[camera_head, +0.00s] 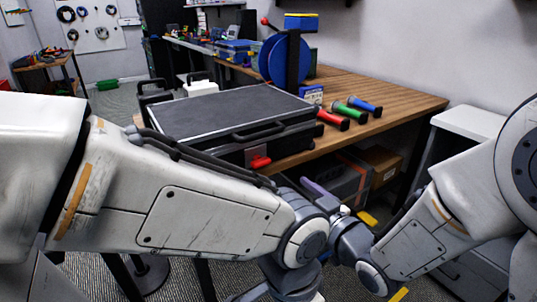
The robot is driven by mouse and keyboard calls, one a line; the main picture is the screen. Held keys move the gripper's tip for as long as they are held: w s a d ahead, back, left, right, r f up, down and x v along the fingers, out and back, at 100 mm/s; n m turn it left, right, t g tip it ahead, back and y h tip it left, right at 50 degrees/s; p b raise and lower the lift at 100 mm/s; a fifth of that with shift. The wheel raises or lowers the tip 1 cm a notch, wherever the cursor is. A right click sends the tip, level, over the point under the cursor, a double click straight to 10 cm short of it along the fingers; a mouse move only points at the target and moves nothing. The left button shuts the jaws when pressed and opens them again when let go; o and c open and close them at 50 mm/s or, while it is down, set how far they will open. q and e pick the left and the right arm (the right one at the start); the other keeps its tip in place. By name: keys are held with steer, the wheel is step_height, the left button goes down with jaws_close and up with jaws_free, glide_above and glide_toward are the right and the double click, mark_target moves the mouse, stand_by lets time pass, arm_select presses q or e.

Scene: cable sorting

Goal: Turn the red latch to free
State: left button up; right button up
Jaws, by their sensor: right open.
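The red latch (259,161) is on the front face of a closed dark case (225,113), near its lower edge. The case lies flat on the wooden table, with its black handle (258,132) above the latch. My right gripper (325,196) is open, below and to the right of the latch and apart from it, partly hidden by my arms. My left arm crosses the lower left of the view, in front of the case's lower left side. My left gripper does not show.
Red, green and blue flashlights (351,110) lie right of the case on the wooden table (401,93). A blue reel (285,60) stands behind it. Boxes (381,163) sit under the table. A white cabinet (468,122) stands at the right.

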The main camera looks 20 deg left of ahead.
mark_target(263, 163)
steer(key=shift+y, duration=0.3)
steer(key=x, duration=0.7)
steer(key=r+x, duration=0.1)
steer(key=x, duration=0.2)
steer(key=shift+w+a, duration=0.15)
steer(key=shift+a, duration=0.15)
